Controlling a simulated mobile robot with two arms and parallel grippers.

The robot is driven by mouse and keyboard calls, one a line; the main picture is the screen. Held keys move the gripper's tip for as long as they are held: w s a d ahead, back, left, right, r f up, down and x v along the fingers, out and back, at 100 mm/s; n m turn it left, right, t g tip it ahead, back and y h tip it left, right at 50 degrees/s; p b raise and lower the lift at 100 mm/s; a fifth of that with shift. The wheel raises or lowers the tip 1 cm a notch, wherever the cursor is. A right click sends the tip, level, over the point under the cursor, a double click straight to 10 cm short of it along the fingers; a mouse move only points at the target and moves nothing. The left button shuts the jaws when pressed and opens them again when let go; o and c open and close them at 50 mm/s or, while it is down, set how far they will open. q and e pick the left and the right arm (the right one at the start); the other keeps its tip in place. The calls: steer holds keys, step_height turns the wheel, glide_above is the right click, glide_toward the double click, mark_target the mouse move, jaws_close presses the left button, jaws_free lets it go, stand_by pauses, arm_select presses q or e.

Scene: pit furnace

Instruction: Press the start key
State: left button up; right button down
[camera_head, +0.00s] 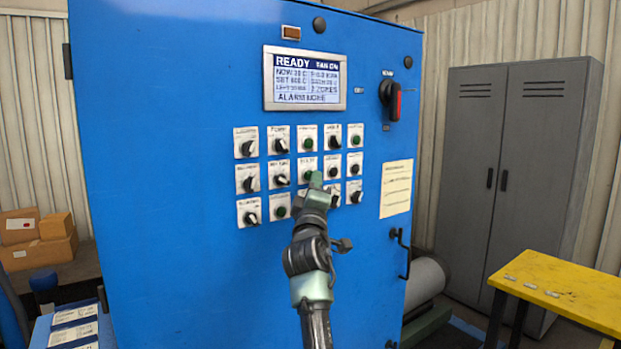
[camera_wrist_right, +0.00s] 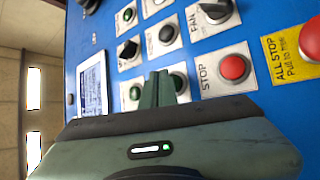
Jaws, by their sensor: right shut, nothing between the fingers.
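My right gripper (camera_head: 316,180) is shut and empty, its fingertips in front of the middle of the key panel on the blue cabinet (camera_head: 180,80). In the right wrist view its closed fingers (camera_wrist_right: 158,90) partly cover a green button (camera_wrist_right: 181,83); another green button (camera_wrist_right: 135,93) is beside them. I cannot tell whether the fingertips touch a button. No label reading START is legible. A red STOP button (camera_wrist_right: 232,67) and a red ALL STOP button (camera_wrist_right: 312,40) show to the right of the fingers; the head view does not show them. My left gripper is not in view.
The display (camera_head: 305,80) above the panel reads READY. Rows of black knobs and green buttons surround my gripper. A red-handled switch (camera_head: 390,99) and a door handle (camera_head: 401,252) stick out at right. A yellow table (camera_head: 570,285) and grey locker (camera_head: 520,170) stand further right.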

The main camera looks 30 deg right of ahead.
steer(key=shift+w+b, duration=0.35)
steer(key=shift+b, duration=0.1)
stand_by(0.3)
stand_by(0.3)
steer(key=shift+s+p, duration=0.8)
steer(key=s+p, duration=0.4)
steer(key=s, duration=0.1)
steer(key=shift+d, duration=0.2)
stand_by(0.6)
